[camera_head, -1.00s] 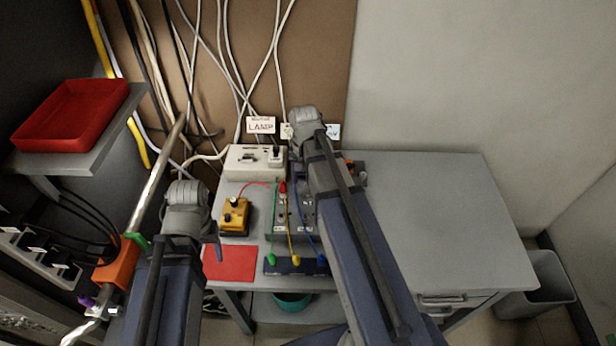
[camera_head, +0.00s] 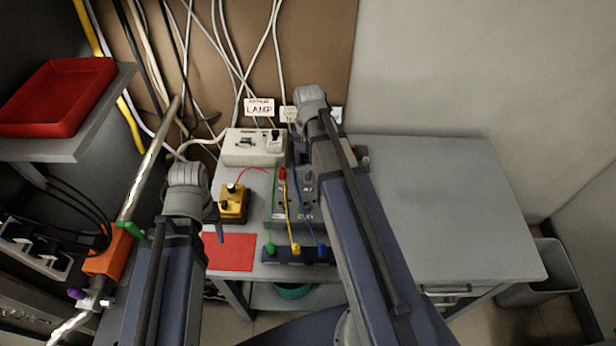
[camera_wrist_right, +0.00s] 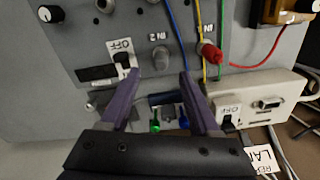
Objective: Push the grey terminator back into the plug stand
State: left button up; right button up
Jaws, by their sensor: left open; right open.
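In the right wrist view a short grey cylinder (camera_wrist_right: 160,58), apparently the grey terminator, stands on the grey panel (camera_wrist_right: 65,50) by an "IN 2" label. My right gripper (camera_wrist_right: 160,73) is open, with one purple finger on each side of the cylinder's end; contact cannot be told. In the head view my right arm hides this gripper and part of the grey device (camera_head: 276,213). A dark stand (camera_head: 275,255) with green, yellow and blue plugs lies at the desk's front; I cannot tell whether it is the plug stand. My left gripper (camera_head: 221,224) is open by the red mat.
The red mat (camera_head: 230,253) lies in front. The desk's right side (camera_head: 440,210) is clear.

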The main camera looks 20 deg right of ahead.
aim_at(308, 170)
jog(key=shift+a+f+b, duration=0.15)
jog(key=shift+f+b, duration=2.45)
jog(key=shift+f, duration=0.05)
jog(key=shift+s+r, duration=0.1)
grip_shut()
